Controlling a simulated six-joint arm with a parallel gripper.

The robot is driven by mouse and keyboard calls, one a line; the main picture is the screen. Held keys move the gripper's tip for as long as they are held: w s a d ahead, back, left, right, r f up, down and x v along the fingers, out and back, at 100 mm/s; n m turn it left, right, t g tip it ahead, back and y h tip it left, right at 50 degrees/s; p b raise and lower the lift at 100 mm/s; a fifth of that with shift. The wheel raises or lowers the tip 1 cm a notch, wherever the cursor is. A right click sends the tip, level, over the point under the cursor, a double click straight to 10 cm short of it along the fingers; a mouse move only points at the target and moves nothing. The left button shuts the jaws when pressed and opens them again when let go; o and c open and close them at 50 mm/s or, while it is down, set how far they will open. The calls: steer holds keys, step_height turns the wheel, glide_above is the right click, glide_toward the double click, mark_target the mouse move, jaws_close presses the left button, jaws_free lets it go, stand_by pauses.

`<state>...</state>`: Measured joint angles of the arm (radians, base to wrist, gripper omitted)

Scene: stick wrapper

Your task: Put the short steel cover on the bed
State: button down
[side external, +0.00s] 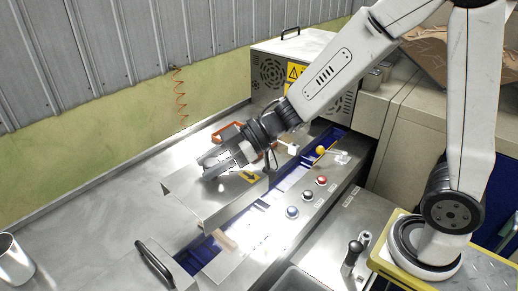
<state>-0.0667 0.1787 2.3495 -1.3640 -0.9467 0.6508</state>
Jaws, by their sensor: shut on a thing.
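The short steel cover (190,190) is a bent grey sheet with a yellow arrow sticker, near the middle of the side external view. My gripper (218,167) comes down from the upper right and is shut on the cover at its upper side; the exact grip is hard to make out against the bright steel. The cover is beside the blue-lined channel of the machine bed (285,185). I cannot tell whether its lower edge touches the bed.
A row of knobs (307,195) and a yellow-balled lever (321,150) line the channel's right side. A black handle (155,264) stands at the front. A metal cup (12,258) is at far left. A vented box (270,70) stands behind.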

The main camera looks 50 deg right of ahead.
steer(key=w+d+r+m+t+h, duration=0.1)
steer(key=d, duration=0.4)
steer(key=w+d+r+m+t+h, duration=0.1)
steer(key=d+m+t, duration=0.1)
steer(key=d, duration=0.3)
steer(key=shift+w+d+r+t+h, duration=0.15)
steer(key=shift+w+r+t+h, duration=0.15)
steer(key=shift+w+r+h, duration=0.1)
steer(key=w+a+f, duration=0.1)
steer(key=w+f, duration=0.8)
steer(key=w, duration=0.4)
steer(key=shift+w+a+f, duration=0.2)
steer(key=shift+a, duration=0.15)
steer(key=shift+w+f, duration=0.15)
steer(key=shift+f, duration=0.8)
steer(key=shift+w+f, duration=0.1)
steer(key=shift+f, duration=0.8)
